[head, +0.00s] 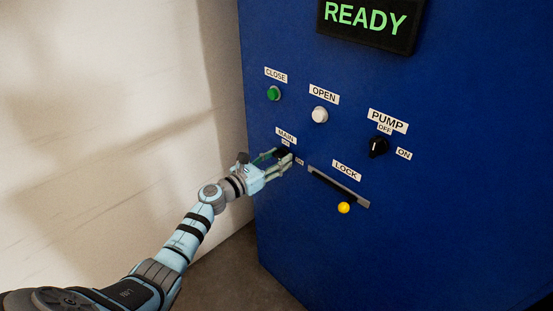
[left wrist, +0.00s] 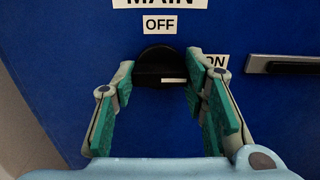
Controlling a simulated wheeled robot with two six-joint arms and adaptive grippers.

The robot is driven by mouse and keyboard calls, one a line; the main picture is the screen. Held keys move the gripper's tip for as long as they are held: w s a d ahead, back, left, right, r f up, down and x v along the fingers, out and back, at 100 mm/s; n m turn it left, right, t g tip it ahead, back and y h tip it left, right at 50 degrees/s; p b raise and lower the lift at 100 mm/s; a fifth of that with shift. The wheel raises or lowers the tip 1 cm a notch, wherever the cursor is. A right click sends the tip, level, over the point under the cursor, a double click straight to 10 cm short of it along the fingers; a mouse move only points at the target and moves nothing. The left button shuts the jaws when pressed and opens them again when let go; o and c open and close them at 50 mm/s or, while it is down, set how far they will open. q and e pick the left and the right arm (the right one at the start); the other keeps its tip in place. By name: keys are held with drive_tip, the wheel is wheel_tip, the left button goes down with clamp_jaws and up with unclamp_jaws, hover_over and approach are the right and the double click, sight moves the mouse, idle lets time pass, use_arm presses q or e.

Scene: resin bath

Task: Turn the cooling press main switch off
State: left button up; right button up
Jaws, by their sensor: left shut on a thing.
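The main switch is a black round knob on the blue press front (head: 420,230), under a MAIN label (head: 286,136). In the left wrist view the knob (left wrist: 157,58) shows a white mark lying level, towards the ON label (left wrist: 216,61) at its right. The OFF label (left wrist: 160,25) is above it. My left gripper (head: 284,157) is at the knob, shut on it with one green-padded finger on each side. The fingers partly cover the knob in the head view. My right gripper is in neither view.
A lock slot with a yellow-ended lever (head: 344,208) is right of and below the knob. A green CLOSE button (head: 273,93), a white OPEN button (head: 320,115) and a black PUMP knob (head: 378,147) are higher. A lit READY display (head: 366,20) is on top.

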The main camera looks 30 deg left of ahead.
use_arm(q)
drive_tip(key=n+p, duration=0.1)
drive_tip(key=n, duration=0.3)
drive_tip(key=shift+n, duration=0.3)
drive_tip(key=n+p, duration=0.2)
drive_tip(key=n, duration=0.2)
drive_tip(key=shift+n, duration=0.3)
drive_tip(key=n+p, duration=0.1)
drive_tip(key=n, duration=0.3)
drive_tip(key=shift+n, duration=0.3)
drive_tip(key=shift+n+p, duration=0.85)
drive_tip(key=shift+n, duration=1.25)
drive_tip(key=o, duration=1.2)
drive_tip(key=shift+c, duration=0.2)
